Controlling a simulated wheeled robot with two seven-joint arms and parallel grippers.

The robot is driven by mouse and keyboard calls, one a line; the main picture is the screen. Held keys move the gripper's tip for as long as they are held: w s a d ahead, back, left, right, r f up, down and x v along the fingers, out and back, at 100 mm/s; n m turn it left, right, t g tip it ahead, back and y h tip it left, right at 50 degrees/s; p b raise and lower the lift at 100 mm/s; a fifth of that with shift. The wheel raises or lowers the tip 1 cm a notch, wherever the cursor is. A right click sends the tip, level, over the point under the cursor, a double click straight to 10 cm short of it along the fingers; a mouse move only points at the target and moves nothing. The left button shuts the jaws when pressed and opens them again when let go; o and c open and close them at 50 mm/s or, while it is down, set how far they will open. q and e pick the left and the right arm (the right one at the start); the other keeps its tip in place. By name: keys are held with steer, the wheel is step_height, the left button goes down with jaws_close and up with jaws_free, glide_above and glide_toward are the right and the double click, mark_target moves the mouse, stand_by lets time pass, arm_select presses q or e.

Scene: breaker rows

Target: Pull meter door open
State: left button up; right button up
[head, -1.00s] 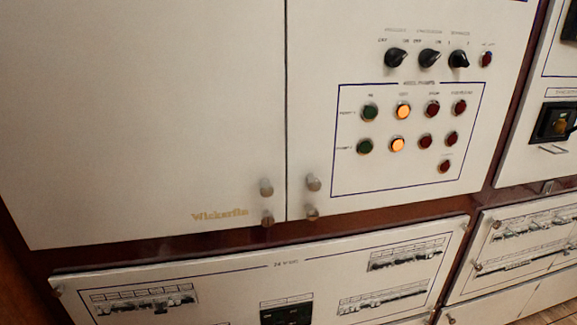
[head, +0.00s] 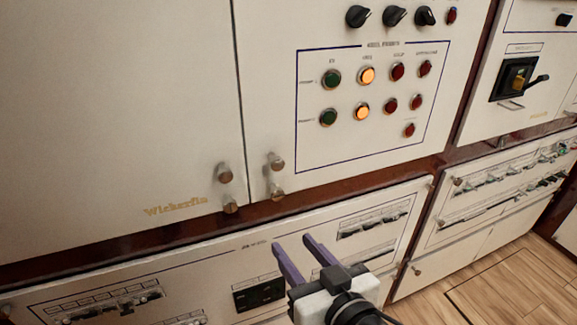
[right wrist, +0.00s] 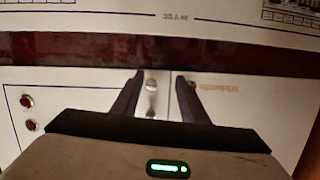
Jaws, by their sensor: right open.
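Two white upper cabinet doors meet at a vertical seam: a plain left door (head: 120,100) lettered Wickerfin and a right door (head: 270,60) with buttons. No label marks either as the meter door. Metal knobs sit near the seam, on the left door (head: 225,173) and right door (head: 276,161). My right gripper (head: 293,243) is open and empty, with purple fingers, below the knobs in front of the lower panel. In the right wrist view, the right door's knob (right wrist: 151,88) appears between the fingertips; the left door's knob is partly hidden by one finger. My left gripper is out of view.
A lower white panel (head: 205,262) with breaker rows lies below a dark red wood strip (head: 330,185). Another cabinet with a black handle switch (head: 515,78) stands at right. Wooden floor (head: 510,285) shows at lower right.

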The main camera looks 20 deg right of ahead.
mark_target(279, 165)
step_height(279, 165, up, 11)
steer(key=d+m+t, duration=0.1)
steer(key=m+t, duration=0.1)
steer(key=t, duration=0.1)
steer(key=shift+h, duration=0.4)
steer(key=w, duration=0.3)
steer(key=w+p, duration=0.1)
steer(key=w, duration=0.2)
steer(key=w+p, duration=0.1)
steer(key=w, duration=0.3)
steer(key=shift+a+f, duration=0.1)
steer(key=shift+f, duration=0.15)
jaws_close()
